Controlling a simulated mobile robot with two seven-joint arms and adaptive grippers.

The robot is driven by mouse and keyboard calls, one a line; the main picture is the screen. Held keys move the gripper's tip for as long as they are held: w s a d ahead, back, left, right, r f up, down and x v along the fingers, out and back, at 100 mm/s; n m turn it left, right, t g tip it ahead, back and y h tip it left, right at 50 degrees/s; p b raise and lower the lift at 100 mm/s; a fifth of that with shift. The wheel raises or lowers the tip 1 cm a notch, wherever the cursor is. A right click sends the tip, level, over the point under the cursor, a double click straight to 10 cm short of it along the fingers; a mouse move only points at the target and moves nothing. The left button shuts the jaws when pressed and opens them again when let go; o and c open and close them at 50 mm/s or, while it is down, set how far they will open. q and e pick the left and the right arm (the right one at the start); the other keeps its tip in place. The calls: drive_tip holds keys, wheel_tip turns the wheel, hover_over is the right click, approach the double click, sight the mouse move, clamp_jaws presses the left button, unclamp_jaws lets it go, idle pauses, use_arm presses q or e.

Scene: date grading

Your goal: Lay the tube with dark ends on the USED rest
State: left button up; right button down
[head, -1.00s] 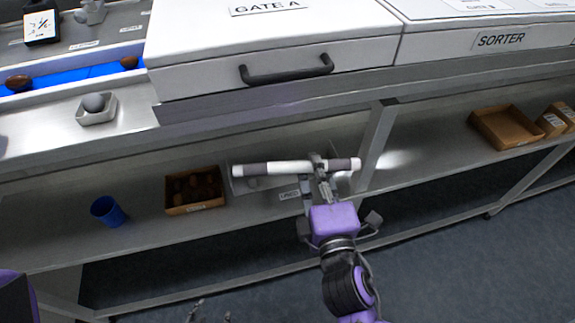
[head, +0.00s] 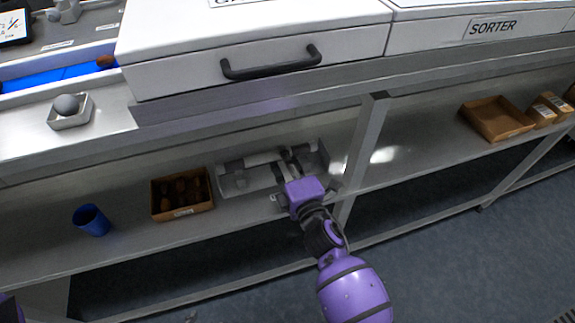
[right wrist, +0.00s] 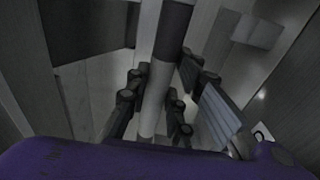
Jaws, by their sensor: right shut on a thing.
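The white tube with dark ends (head: 263,158) is in my right gripper (head: 290,161), which is shut around it nearer its right end. The tube lies lengthwise over the pale grey rest (head: 246,186) on the lower shelf. I cannot tell whether it touches the rest. The rest's front label is hidden behind my gripper. In the right wrist view the tube (right wrist: 157,88) runs between my fingers (right wrist: 153,105), one dark end at the top. My left gripper does not show.
Left of the rest stand a brown box of dates (head: 182,211) and a blue cup (head: 91,220). A shelf post (head: 362,160) rises close right of my gripper. The counter edge (head: 260,101) overhangs above. An empty brown tray (head: 496,119) sits further right.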

drive_tip(key=shift+w+d+f, duration=0.3)
drive_tip(key=shift+w+f, duration=0.15)
drive_tip(key=shift+f, duration=0.1)
drive_tip(key=f, duration=0.1)
drive_tip(key=f+b, duration=0.1)
drive_tip(key=f, duration=0.2)
drive_tip(key=shift+w+d, duration=0.2)
drive_tip(key=shift+w, duration=0.15)
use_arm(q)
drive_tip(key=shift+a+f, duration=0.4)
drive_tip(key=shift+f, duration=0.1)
use_arm(e)
drive_tip(key=shift+r, duration=0.1)
drive_tip(key=c, duration=2)
unclamp_jaws()
drive_tip(key=shift+f, duration=0.3)
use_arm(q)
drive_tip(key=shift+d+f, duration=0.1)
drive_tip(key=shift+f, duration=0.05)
use_arm(e)
drive_tip(key=o, duration=0.5)
drive_tip(key=shift+c, duration=0.2)
